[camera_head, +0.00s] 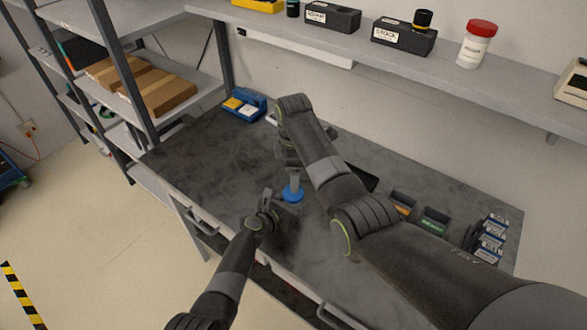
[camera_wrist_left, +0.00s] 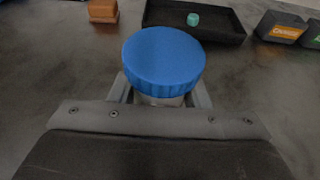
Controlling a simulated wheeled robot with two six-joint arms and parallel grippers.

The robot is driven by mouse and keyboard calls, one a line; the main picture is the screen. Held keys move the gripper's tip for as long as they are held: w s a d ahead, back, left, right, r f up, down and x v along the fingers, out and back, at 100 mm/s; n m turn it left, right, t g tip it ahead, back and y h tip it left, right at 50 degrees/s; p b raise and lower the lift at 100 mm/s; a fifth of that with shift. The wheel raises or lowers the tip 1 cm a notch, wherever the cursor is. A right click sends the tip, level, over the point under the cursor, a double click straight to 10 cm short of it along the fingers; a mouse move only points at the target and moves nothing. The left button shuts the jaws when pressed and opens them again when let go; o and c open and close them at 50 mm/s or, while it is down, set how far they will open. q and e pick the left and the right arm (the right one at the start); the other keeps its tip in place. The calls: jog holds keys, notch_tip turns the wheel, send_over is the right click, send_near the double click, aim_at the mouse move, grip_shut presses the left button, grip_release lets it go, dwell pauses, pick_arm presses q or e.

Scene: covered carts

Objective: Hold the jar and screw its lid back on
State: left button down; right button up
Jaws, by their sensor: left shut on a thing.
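The jar's blue lid (camera_head: 292,195) shows near the front of the dark bench. In the left wrist view the wide ribbed blue lid (camera_wrist_left: 163,62) sits level on top of the jar (camera_wrist_left: 160,100), whose clear body is mostly hidden below it. Whether the lid is tight I cannot tell. My left gripper (camera_head: 284,209) is shut on the jar, with a finger on each side just below the lid. My right gripper (camera_head: 293,177) points down from above and behind the lid; its fingers are partly hidden, and I cannot tell whether they touch the lid.
A black tray (camera_wrist_left: 222,32) with a small teal piece (camera_wrist_left: 193,19) and an orange-brown block (camera_wrist_left: 103,11) lie beyond the jar. Small bins (camera_head: 434,221) stand at right. A red-lidded white jar (camera_head: 476,45) stands on the shelf.

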aim_at(293, 202)
jog(key=n, duration=0.4)
jog(key=shift+r+n, duration=0.15)
jog(key=shift+n, duration=0.25)
jog(key=n, duration=0.5)
jog(key=shift+r, duration=0.15)
jog(key=shift+f, duration=4)
